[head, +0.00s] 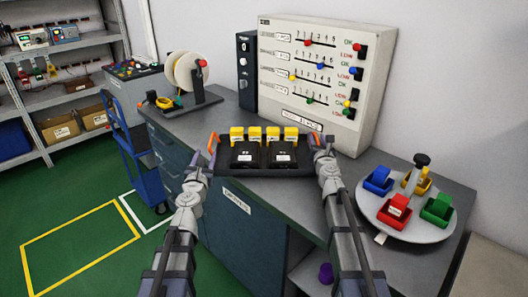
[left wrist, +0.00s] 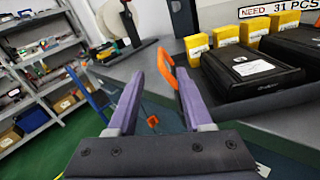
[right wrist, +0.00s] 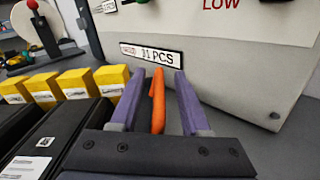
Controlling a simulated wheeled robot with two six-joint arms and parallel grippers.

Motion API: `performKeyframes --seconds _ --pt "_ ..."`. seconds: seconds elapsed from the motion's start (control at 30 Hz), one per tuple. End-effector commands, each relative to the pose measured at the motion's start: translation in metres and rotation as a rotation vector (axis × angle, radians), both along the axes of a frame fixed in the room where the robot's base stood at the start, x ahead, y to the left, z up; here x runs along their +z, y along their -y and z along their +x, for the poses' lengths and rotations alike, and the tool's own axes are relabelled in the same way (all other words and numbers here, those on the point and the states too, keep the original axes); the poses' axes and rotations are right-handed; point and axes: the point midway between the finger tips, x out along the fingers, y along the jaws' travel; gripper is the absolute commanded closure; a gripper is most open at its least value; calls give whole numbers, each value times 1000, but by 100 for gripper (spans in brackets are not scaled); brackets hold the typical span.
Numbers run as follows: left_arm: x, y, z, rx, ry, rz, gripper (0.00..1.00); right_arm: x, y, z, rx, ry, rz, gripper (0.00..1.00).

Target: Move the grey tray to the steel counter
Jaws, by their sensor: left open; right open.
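The dark grey tray (head: 265,173) is at the front edge of the grey counter (head: 225,112), below the white panel. It carries two black boxes (head: 280,155) and a row of several yellow boxes (head: 290,133). It has an orange handle at each end. My left gripper (head: 209,150) is open, with the left handle (left wrist: 165,70) between its purple fingers. My right gripper (head: 320,146) is open, with the right handle (right wrist: 157,100) between its fingers. Both grippers look unclosed on the handles. I cannot tell whether the tray's front overhangs the counter edge.
A white panel (head: 325,70) with coloured sliders stands behind the tray. A round turntable (head: 390,222) with coloured bins is at the right, a reel (head: 186,72) at the left. A blue cart (head: 148,183) and shelves (head: 75,90) stand further left. Green floor is open at lower left.

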Motion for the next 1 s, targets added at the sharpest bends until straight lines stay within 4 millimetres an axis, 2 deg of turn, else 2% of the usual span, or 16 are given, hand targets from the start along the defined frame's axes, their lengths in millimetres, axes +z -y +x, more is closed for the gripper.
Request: performKeyframes --seconds 0.2,0.37,0.57,0.9,1.0 --pt "0 0 -4 0 0 0 49 0 0 -1 0 0 0 54" --pt "0 0 -4 0 0 0 49 0 0 -11 0 0 0 54" --pt "0 0 -4 0 0 0 49 0 0 -40 0 0 0 54" --pt "0 0 -4 0 0 0 49 0 0 -108 0 0 0 54" --pt "0 0 -4 0 0 0 49 0 1 -118 0 0 0 54"
